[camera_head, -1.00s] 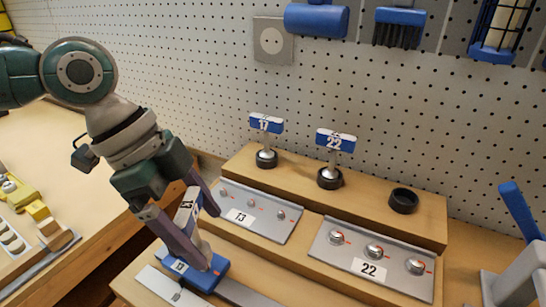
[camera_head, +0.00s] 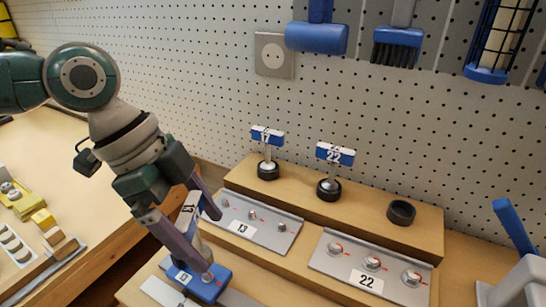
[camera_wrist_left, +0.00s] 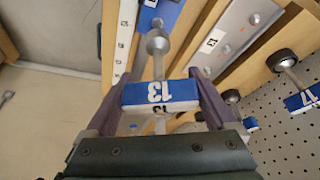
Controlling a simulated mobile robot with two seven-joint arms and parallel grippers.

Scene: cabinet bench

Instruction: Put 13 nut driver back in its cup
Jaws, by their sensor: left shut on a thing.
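The 13 nut driver (camera_head: 189,213) has a blue and white handle marked 13. My left gripper (camera_head: 209,242) is shut on that handle, which also shows between the fingers in the left wrist view (camera_wrist_left: 160,93). Its metal shaft and rounded socket (camera_wrist_left: 158,43) point away from the gripper, towards a blue block marked 13 (camera_head: 207,286). I cannot tell whether the socket touches the block. An empty black cup (camera_head: 401,211) stands at the right of the wooden shelf (camera_head: 360,205). My right gripper is not in view.
The 17 driver (camera_head: 267,137) and the 22 driver (camera_head: 335,154) stand upright in black cups on the shelf. Grey plates marked 13 (camera_head: 242,228) and 22 (camera_head: 366,281) with bolts lie in front. A pegboard wall rises behind. A blue-handled tool (camera_head: 514,227) is at the right.

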